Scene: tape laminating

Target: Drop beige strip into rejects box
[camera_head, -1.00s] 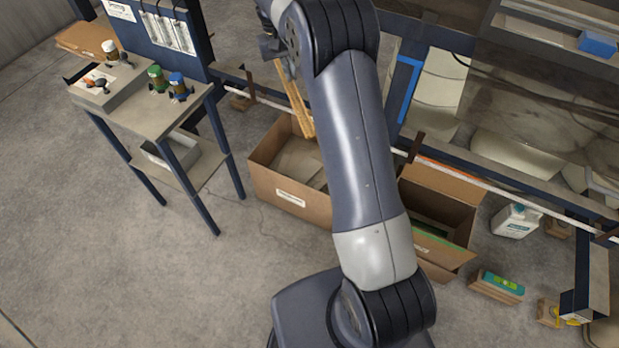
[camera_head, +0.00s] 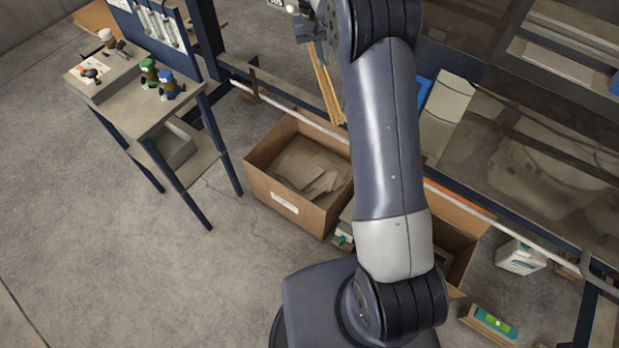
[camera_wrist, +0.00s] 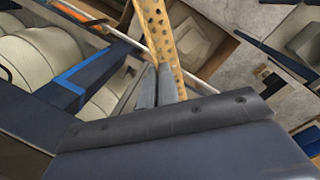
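My gripper (camera_wrist: 158,85) is shut on the upper part of a long beige strip (camera_wrist: 162,30) with a row of holes. In the head view the beige strip (camera_head: 326,85) hangs down, slightly tilted, beside my arm. Its lower end shows near the back right rim of an open cardboard box (camera_head: 264,185). This box has a white label on its front and grey-beige scraps inside; I cannot read the label. In the head view my gripper (camera_head: 307,32) is small and partly hidden by my wrist. The box also shows beyond the strip in the wrist view.
A second open cardboard box (camera_head: 458,222) stands to the right, partly behind my arm. A small blue-legged table (camera_head: 140,112) with bottles stands left. A white jug (camera_head: 518,257) stands right. The front left floor is clear.

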